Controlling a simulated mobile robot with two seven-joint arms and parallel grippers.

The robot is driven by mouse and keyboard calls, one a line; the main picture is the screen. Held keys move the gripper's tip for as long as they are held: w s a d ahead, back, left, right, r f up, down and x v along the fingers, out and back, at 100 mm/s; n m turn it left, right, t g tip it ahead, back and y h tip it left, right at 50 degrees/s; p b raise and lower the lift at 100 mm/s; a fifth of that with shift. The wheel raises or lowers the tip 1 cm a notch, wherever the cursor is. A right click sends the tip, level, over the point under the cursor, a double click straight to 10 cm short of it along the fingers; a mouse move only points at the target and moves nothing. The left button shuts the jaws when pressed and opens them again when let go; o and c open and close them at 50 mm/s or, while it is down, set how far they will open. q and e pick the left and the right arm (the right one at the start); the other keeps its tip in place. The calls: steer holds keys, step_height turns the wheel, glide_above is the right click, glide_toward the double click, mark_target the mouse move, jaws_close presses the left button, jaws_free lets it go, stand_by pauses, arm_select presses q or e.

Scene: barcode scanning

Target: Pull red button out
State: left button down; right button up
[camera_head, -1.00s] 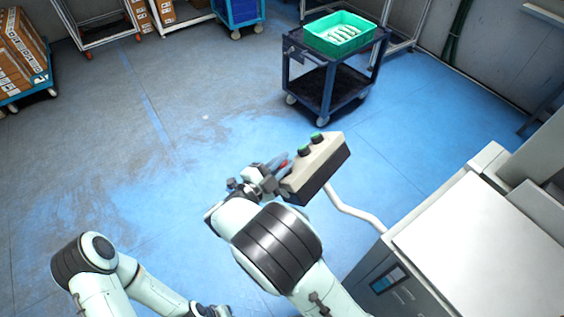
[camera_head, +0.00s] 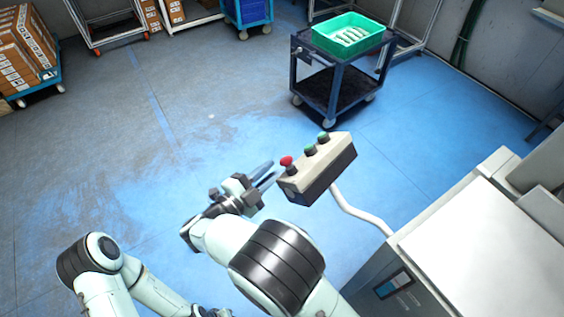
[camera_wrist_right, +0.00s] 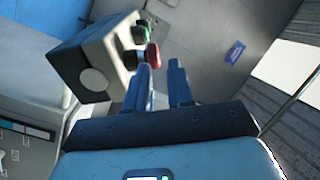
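In the right wrist view, the red button (camera_wrist_right: 153,54) stands out from the box (camera_wrist_right: 92,62), just beyond the tip of the left finger. The two fingers (camera_wrist_right: 162,68) show a gap between them. My left arm shows at the lower left, but its fingers are not visible.
A white curved pipe (camera_head: 352,210) runs from the box to a grey machine (camera_head: 470,240) at the right. A dark cart (camera_head: 338,75) with a green crate (camera_head: 371,41) stands behind the box. The blue floor around the gripper is clear.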

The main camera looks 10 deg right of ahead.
steer(key=v, duration=0.7)
steer(key=shift+b, duration=0.45)
